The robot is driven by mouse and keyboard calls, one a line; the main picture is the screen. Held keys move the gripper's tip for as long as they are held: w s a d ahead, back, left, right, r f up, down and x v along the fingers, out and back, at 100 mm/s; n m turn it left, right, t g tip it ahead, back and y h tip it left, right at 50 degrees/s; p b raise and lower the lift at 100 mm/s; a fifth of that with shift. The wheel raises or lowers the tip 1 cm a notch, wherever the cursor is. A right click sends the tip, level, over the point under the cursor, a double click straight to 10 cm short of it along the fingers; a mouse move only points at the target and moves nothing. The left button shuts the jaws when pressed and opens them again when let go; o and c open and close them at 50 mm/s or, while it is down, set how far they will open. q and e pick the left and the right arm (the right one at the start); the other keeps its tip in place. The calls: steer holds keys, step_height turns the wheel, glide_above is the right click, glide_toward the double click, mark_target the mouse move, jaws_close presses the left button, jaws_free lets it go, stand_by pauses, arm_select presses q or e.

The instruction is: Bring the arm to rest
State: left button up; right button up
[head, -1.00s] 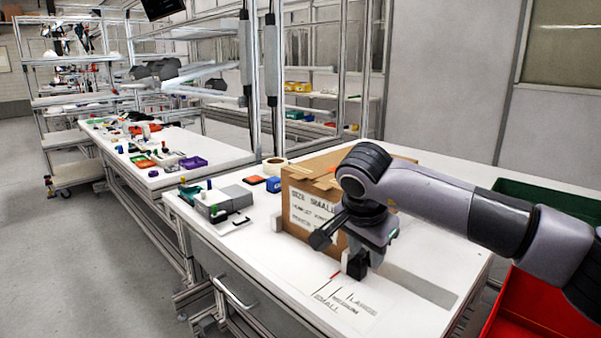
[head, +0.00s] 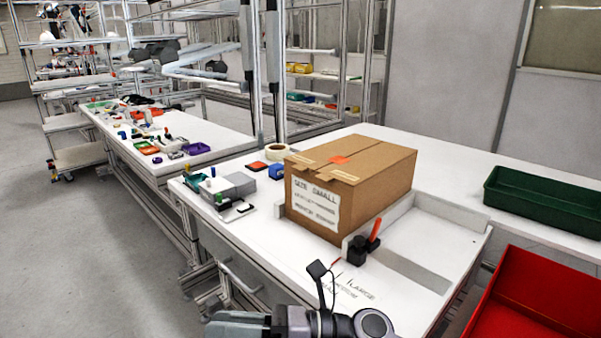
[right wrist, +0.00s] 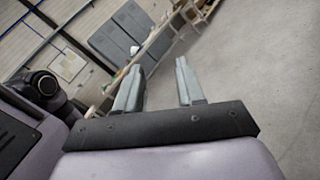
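My right gripper (right wrist: 158,85) is open and empty in the right wrist view, its two grey fingers apart with only floor and far racks beyond them. In the head view my right arm shows low at the bottom edge, in front of the table and clear of the box. A closed cardboard box (head: 365,180) with a "SIZE SMALL" label stands on the white table (head: 470,170). My left gripper is in neither view.
A toggle clamp with an orange-red handle (head: 372,232) stands at the box's near right corner. A green bin (head: 545,203) is on the table at right, and a red bin (head: 535,305) is in front. A grey fixture (head: 228,190) sits left of the box.

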steer(key=w+d+f+m+t+h+p, duration=0.15)
steer(key=d+f+m+t+h, duration=0.25)
steer(key=d+m+t, duration=0.75)
steer(key=w+d+f+m+t+h+p, duration=0.1)
steer(key=w+d+f+m+t+h, duration=0.25)
steer(key=m, duration=1.45)
steer(key=s+d+f+m+g+h+p, duration=0.2)
steer(key=s+d+f+m+g+h, duration=0.2)
steer(key=s+d+f+m+h, duration=0.5)
steer(key=s+d+f+m, duration=0.5)
steer(key=s+f+m, duration=0.1)
steer(key=s+f, duration=0.1)
steer(key=shift+s+d+m+g, duration=0.2)
steer(key=shift+d+m+g, duration=0.1)
steer(key=shift+d+m, duration=0.1)
